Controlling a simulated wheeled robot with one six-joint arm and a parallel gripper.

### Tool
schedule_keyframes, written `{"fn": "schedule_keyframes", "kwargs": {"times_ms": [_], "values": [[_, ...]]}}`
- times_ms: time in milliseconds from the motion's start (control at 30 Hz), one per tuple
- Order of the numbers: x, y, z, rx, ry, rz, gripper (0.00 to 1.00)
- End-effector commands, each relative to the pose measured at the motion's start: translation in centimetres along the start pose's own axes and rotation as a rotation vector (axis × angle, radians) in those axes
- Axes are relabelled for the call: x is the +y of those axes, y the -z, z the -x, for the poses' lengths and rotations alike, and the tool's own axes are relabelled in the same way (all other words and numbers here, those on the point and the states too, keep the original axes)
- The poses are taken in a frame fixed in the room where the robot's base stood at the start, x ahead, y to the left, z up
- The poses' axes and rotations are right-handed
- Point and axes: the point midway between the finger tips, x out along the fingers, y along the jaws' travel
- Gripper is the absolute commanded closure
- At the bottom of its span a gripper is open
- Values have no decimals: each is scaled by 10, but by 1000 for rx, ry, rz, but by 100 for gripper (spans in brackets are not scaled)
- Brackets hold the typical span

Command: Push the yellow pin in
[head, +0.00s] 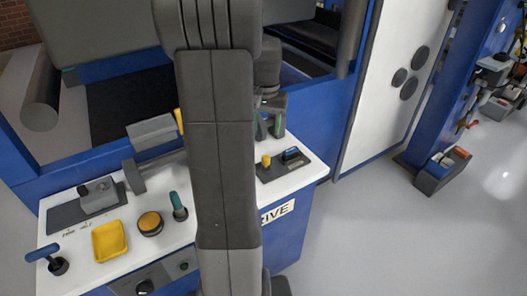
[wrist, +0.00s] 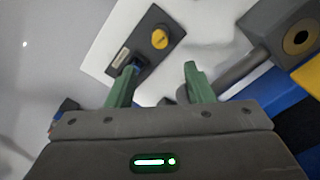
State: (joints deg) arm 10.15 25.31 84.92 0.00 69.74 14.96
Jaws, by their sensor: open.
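The yellow pin (head: 266,160) stands up from a dark grey plate (head: 285,168) on the right part of the white console top. In the wrist view the pin (wrist: 160,39) shows as a round yellow head, ahead of the fingertips. My gripper (head: 270,127) is above and behind the pin in the head view, apart from it. In the wrist view its two green fingers (wrist: 160,75) are spread with nothing between them. The left fingertip overlaps a blue-and-dark part on the plate; I cannot tell whether they touch.
The console (head: 72,237) also carries a yellow tray (head: 109,242), a round yellow button (head: 150,223), a teal lever (head: 178,205) and a blue-handled lever (head: 43,252). A dark blue-topped part (head: 292,155) sits right beside the pin. My arm hides the console's middle.

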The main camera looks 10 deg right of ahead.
Motion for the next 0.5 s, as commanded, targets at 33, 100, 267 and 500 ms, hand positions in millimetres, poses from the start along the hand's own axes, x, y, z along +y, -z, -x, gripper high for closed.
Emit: {"fn": "schedule_keyframes", "kwargs": {"times_ms": [33,100,267,500], "values": [[0,-1,-12,-6,-1,0,52],[0,-1,-26,-6,-1,1,52],[0,-2,-62,-7,-2,1,52],[0,-1,-102,-3,-1,1,52]]}}
